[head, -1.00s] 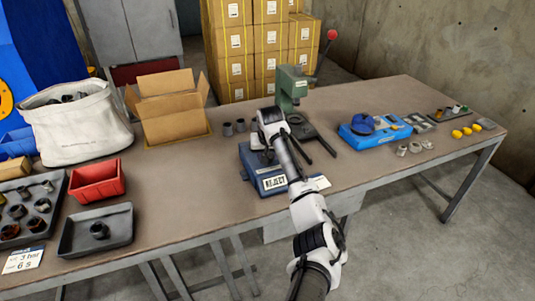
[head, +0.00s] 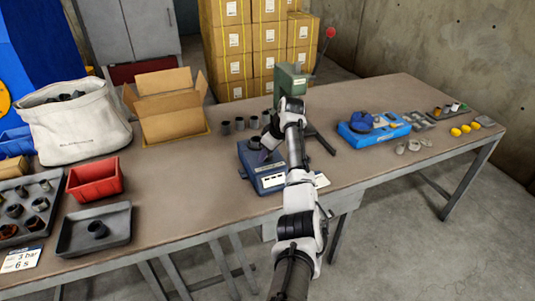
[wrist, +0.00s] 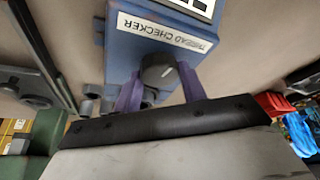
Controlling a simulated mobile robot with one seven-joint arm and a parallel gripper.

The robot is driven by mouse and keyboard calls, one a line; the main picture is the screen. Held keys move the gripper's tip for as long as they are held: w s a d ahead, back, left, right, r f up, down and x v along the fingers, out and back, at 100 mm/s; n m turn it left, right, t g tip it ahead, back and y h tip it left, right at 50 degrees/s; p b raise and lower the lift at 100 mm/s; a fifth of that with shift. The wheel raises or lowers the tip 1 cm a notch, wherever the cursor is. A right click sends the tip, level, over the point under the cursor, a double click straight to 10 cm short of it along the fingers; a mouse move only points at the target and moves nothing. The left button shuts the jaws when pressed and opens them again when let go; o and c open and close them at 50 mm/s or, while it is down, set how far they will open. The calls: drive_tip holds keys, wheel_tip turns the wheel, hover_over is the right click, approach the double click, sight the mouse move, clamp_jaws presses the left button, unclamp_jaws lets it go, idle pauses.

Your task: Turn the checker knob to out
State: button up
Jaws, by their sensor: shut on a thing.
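The thread checker is a blue box (head: 262,178) near the table's front edge in the head view. The wrist view shows its blue face (wrist: 125,42) with an upside-down THREAD CHECKER label (wrist: 169,31). The dark round checker knob (wrist: 158,70) sits below that label, between my gripper's purple fingers. My gripper (wrist: 160,84) is shut on the knob, one finger on each side. In the head view my gripper (head: 264,152) is over the box, with the wrist partly covering it. The knob's pointer and any "out" mark cannot be read.
A green press (head: 288,82) with a red-knobbed lever stands behind my arm. Several grey rings (head: 240,124) stand behind the checker. A cardboard box (head: 172,110) is to the left, a blue fixture (head: 372,130) to the right. The table's front left-centre is clear.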

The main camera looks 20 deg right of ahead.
drive_tip(key=shift+n+y+b, duration=0.3)
drive_tip(key=shift+n+b, duration=0.05)
drive_tip(key=shift+n, duration=0.75)
drive_tip(key=shift+g, duration=0.3)
drive_tip(key=o, duration=1)
drive_tip(key=b+v, duration=0.3)
drive_tip(key=v, duration=1.1)
drive_tip(key=shift+w, duration=0.1)
